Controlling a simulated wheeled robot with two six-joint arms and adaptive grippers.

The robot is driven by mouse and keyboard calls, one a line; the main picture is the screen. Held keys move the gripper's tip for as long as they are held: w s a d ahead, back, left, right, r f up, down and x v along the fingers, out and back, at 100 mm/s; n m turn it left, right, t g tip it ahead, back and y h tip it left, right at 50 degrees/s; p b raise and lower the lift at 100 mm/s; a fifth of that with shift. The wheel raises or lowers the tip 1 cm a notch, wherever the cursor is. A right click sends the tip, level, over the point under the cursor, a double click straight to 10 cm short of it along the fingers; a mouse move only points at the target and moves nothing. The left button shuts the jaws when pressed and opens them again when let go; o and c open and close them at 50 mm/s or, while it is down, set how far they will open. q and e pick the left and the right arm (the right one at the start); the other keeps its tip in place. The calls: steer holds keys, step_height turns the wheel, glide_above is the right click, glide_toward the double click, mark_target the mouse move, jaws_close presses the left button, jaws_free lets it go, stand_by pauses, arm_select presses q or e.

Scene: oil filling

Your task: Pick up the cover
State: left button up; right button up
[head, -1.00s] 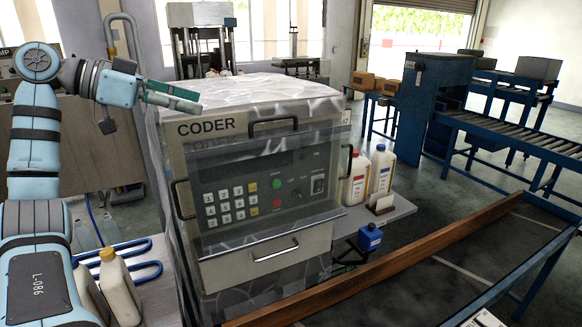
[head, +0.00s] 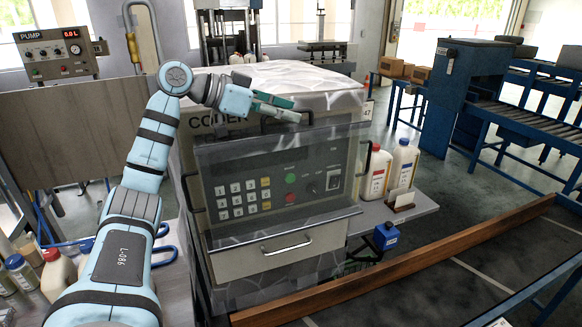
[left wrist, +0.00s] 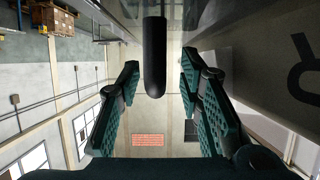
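The coder's clear front cover (head: 232,160) hangs closed over the keypad panel, with a dark handle (head: 308,118) at its upper edge. My left gripper (head: 292,109) is at this handle, which its fingers partly hide in the head view. In the left wrist view, the black handle bar (left wrist: 155,55) stands between the two open green fingers (left wrist: 158,78), with gaps on both sides. It lies nearer the left finger in that picture. My right gripper is out of view.
The coder (head: 265,245) has a drawer handle below the cover. A red-labelled bottle (head: 376,174) and a blue-labelled bottle (head: 402,166) stand on its right side shelf. A pump unit (head: 55,55) stands at left. A brown rail (head: 400,264) runs along the floor.

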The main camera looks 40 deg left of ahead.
arm_select(q)
steer(key=shift+s, duration=0.2)
steer(key=shift+s+r, duration=0.1)
steer(key=shift+s, duration=0.05)
steer(key=c, duration=0.3)
jaws_close()
